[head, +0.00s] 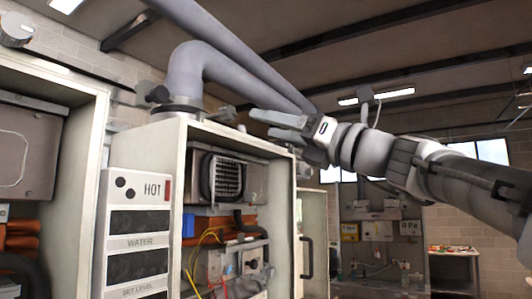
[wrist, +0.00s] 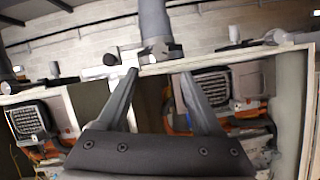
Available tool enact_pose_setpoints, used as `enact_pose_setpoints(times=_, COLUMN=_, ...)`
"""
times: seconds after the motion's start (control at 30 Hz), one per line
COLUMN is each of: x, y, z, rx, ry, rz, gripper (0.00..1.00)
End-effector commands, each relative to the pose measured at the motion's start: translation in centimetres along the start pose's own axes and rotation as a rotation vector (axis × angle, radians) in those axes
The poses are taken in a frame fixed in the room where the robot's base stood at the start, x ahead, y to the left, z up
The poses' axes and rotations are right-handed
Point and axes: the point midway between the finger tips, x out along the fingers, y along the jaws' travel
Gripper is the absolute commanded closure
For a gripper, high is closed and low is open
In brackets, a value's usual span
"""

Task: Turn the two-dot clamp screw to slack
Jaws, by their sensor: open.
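My gripper (head: 262,123) is open and empty, its fingers reaching left over the open heater cabinet (head: 147,150). It also shows in the wrist view (wrist: 158,74), with a grey flue pipe (wrist: 153,22) beyond the gap between the fingertips. In the head view the bent flue pipe (head: 184,75) rises from a collar at the cabinet top. A dark knob (head: 158,94) sticks out left of it and a grey knob (head: 222,114) right of it. I cannot make out dots on any screw, so the two-dot clamp screw is not identifiable.
Another open cabinet (head: 95,90) stands at the left, with a round grey knob (head: 16,29) above it. A long sloping pipe (head: 225,45) passes close above my gripper. Inside the middle cabinet are a grille (head: 222,178) and loose wires. A workbench (head: 455,252) stands far right.

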Motion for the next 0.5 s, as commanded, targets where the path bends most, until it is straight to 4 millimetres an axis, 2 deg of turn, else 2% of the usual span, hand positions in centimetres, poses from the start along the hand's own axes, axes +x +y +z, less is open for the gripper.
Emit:
enact_pose_setpoints(times=0.03, x=1.4, y=0.1, z=0.2, rx=0.002, ry=0.002, rz=0.003, gripper=0.32)
enact_pose_setpoints(times=0.3, x=7.3, y=0.1, z=0.2, rx=0.000, ry=0.003, rz=0.002, gripper=0.32)
enact_pose_setpoints(times=0.5, x=10.5, y=0.1, z=0.2, rx=-0.002, ry=0.002, rz=0.002, gripper=0.32)
